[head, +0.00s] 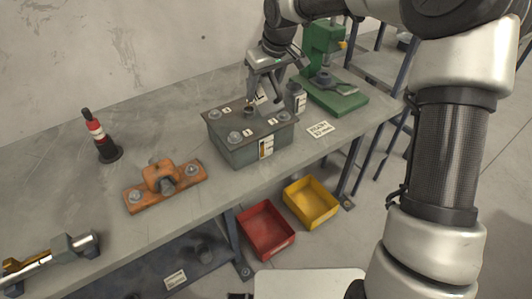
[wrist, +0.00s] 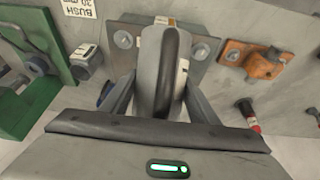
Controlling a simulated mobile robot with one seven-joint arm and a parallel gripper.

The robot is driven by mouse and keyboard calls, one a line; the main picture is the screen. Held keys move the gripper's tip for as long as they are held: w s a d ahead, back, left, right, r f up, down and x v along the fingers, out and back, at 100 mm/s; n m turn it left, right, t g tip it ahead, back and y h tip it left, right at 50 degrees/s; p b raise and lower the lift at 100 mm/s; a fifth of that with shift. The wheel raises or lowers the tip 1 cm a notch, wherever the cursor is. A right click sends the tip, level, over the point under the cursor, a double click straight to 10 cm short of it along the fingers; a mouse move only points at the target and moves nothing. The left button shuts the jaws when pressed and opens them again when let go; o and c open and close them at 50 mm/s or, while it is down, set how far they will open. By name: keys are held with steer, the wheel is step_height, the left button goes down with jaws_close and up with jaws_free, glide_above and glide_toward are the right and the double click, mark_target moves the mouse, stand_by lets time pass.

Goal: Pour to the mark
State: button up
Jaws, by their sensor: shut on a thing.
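A grey-green box (head: 235,153) with a bolted lid stands on the bench in the head view. A white gauge strip (head: 266,147) with an amber band is on its front; the exact level is too small to read. A dark round neck (head: 250,112) shows on the lid. My gripper (head: 264,92) is above the lid, shut on a pale grey jug (wrist: 148,62) with a dark handle; its fingers (wrist: 162,92) sit on either side of it. In the head view the jug is mostly hidden, with part of a white label (head: 261,97) showing. I cannot tell whether it pours.
A small grey block (head: 296,99) and a green press (head: 335,100) stand right of the box. An orange bracket (head: 164,186) and a red-black bottle (head: 100,137) are left. Red (head: 266,229) and yellow (head: 311,203) bins are below the front edge.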

steer(key=f+b, duration=0.1)
steer(key=t+b, duration=0.1)
steer(key=shift+s+d+f+y+b, duration=0.2)
steer(key=shift+f+y+b, duration=0.2)
steer(key=shift+a+r, duration=0.1)
steer(key=shift+r, duration=0.15)
steer(key=f+t+b, duration=0.1)
steer(key=b, duration=0.1)
steer(key=shift+f+y+b, duration=0.15)
steer(key=shift+y+b, duration=0.15)
steer(key=f+t+y+b, duration=0.1)
steer(key=b, duration=0.3)
steer(key=shift+w+f+t, duration=0.1)
steer(key=shift+f+t, duration=0.3)
step_height(320, 180, down, 2)
steer(key=t+b, duration=0.1)
steer(key=b, duration=0.1)
steer(key=t+y+b, duration=0.1)
steer(key=b, duration=0.1)
steer(key=shift+w+f+y, duration=0.15)
steer(key=shift+y, duration=0.15)
steer(key=f+t+y+b, duration=0.1)
steer(key=t+b, duration=0.1)
steer(key=b, duration=0.1)
steer(key=shift+a+f+b, duration=0.15)
steer(key=shift+a+b, duration=0.05)
steer(key=shift+b, duration=0.15)
